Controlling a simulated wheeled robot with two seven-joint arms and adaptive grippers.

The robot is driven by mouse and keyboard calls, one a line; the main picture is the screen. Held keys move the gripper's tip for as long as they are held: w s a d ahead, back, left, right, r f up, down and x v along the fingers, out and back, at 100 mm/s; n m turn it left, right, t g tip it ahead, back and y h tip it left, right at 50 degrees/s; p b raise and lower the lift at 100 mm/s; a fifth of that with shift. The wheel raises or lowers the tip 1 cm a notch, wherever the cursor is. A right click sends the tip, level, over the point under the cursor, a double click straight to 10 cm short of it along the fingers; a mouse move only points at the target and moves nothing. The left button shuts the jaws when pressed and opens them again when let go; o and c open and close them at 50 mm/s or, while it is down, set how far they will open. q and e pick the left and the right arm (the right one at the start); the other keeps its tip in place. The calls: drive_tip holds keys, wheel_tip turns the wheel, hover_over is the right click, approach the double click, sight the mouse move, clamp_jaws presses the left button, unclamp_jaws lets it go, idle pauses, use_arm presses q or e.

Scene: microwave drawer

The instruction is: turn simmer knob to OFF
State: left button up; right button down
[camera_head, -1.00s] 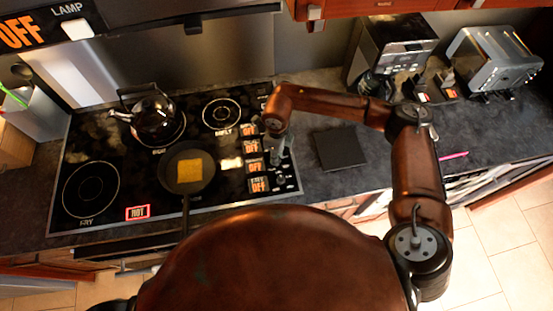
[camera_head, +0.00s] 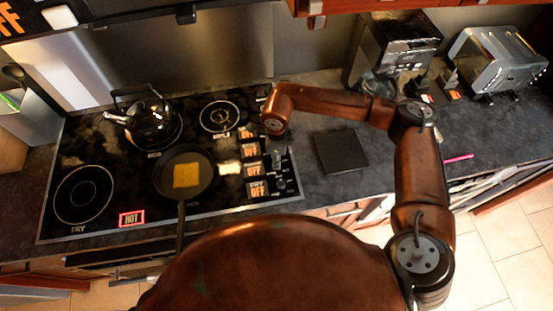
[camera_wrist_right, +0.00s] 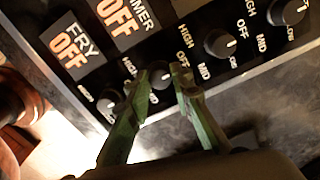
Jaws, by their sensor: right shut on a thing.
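The simmer knob (camera_wrist_right: 160,76) is a small dark knob on the stove's control panel, second from the left in the right wrist view. My right gripper (camera_wrist_right: 167,76) has its two green fingers on either side of it, shut on it. The SIMMER display (camera_wrist_right: 118,14) beside it reads OFF in orange. In the head view my right arm reaches down over the knob row at the right edge of the stove (camera_head: 100,231), and its wrist partly hides the knobs. My left gripper is not in view.
Other knobs (camera_wrist_right: 221,42) stand close on both sides of the gripper. The FRY display (camera_wrist_right: 69,47) also reads OFF. A pan (camera_head: 205,172) with a yellow slice and a kettle (camera_head: 152,121) stand on the stove. A dark square plate (camera_head: 341,150) lies right of it.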

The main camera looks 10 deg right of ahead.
drive_tip(key=c, duration=1.7)
unclamp_jaws()
wheel_tip(320, 180, up, 12)
